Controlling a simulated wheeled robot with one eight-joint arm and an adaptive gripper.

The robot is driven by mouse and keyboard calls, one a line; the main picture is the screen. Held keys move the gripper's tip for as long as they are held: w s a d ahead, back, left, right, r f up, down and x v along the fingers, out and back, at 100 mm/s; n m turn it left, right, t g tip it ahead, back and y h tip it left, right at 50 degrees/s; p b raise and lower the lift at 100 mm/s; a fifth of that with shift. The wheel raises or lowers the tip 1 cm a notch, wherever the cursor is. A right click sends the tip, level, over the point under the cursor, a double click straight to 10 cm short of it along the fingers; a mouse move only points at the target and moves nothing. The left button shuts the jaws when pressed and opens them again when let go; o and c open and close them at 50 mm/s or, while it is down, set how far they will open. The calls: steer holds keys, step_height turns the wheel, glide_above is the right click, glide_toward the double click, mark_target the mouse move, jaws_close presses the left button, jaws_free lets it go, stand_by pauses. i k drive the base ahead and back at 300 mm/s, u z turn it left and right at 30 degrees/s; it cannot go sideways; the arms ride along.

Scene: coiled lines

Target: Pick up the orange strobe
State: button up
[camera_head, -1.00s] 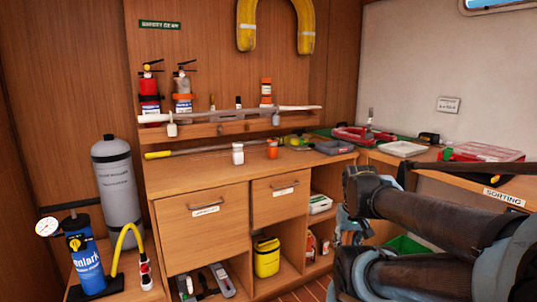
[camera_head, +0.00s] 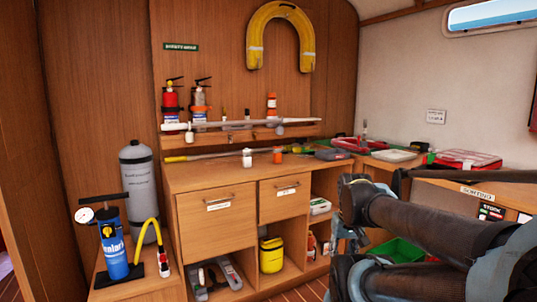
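A small orange item (camera_head: 278,156) stands on the wooden counter, right of a small white container (camera_head: 247,158). It may be the orange strobe, but it is too small to be sure. An orange and white bottle-like item (camera_head: 272,103) stands higher up, on the wall shelf. My dark, folded arm fills the lower right of the head view, with its bend in front of the counter's right end. I cannot make out my gripper's fingertips. Nothing is seen touching the orange item.
The counter's front (camera_head: 215,178) is mostly clear. A long pole (camera_head: 215,154) lies along its back. Red cases (camera_head: 470,158) and trays (camera_head: 394,156) sit on the right bench. A grey cylinder (camera_head: 138,185) and blue pump (camera_head: 113,245) stand at left. Wood floor shows below.

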mark_target(277, 150)
steer(key=u, duration=0.15)
steer(key=i, duration=0.95)
steer(key=z, duration=0.25)
